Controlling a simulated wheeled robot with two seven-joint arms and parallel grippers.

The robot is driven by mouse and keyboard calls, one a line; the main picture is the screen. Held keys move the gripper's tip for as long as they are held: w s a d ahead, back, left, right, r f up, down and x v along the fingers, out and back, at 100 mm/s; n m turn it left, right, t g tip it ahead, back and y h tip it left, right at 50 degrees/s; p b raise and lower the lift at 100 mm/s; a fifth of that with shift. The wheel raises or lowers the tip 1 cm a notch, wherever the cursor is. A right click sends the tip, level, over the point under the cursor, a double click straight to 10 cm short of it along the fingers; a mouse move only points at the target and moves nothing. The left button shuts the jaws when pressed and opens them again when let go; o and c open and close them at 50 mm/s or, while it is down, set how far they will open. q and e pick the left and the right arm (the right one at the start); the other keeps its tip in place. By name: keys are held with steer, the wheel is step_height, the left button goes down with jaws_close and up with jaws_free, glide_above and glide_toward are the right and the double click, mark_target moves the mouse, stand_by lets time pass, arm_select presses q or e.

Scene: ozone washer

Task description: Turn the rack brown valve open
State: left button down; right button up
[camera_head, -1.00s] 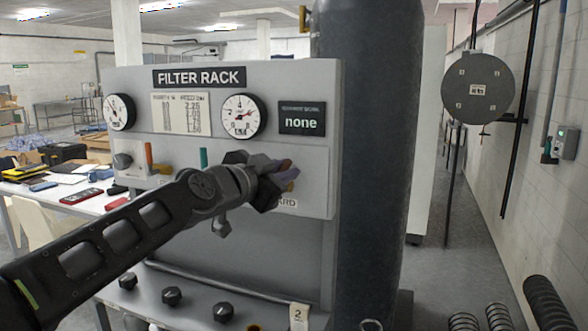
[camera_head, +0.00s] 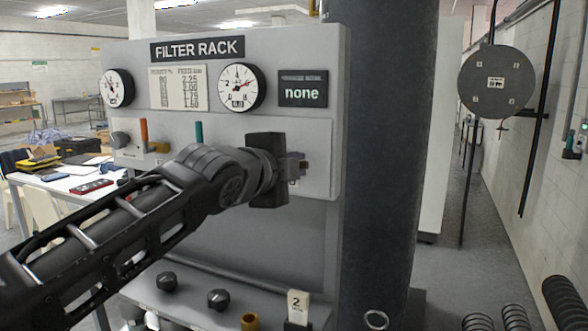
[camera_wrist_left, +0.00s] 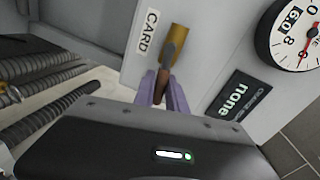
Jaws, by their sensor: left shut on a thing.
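The brown valve is on the right part of the filter rack's front panel (camera_head: 318,130). In the left wrist view its brown lever (camera_wrist_left: 163,82) points from a brass body (camera_wrist_left: 175,45) down between the purple fingers. My left gripper (camera_wrist_left: 163,92) is shut on this lever. In the head view the left gripper (camera_head: 297,167) meets the panel at the valve, and its dark body and arm hide most of the valve. My right gripper is not in view.
To the left on the panel are a teal lever (camera_head: 198,134) and an orange lever (camera_head: 144,132). Gauges and a display reading "none" (camera_head: 303,88) sit above. Several black knobs are on the lower ledge. A dark cylinder (camera_head: 378,180) stands right of the rack.

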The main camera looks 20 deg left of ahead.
arm_select(q)
steer(key=shift+d+f+m+b, duration=0.1)
steer(key=shift+f+m+b, duration=0.3)
steer(key=shift+m, duration=0.3)
steer(key=shift+f, duration=0.1)
steer(key=c, duration=1.4)
jaws_free()
steer(key=shift+s+y, duration=0.1)
steer(key=shift+y, duration=0.2)
steer(key=shift+s+a+r+b, duration=0.1)
steer(key=shift+s+r+b, duration=0.2)
steer(key=shift+s, duration=0.95)
steer(key=shift+s+a+r+b, duration=0.1)
steer(key=shift+s+r+b, duration=0.15)
steer(key=shift+s, duration=1)
steer(key=shift+s+a+r+b, duration=0.1)
steer(key=shift+s+r+b, duration=0.2)
steer(key=shift+s, duration=0.95)
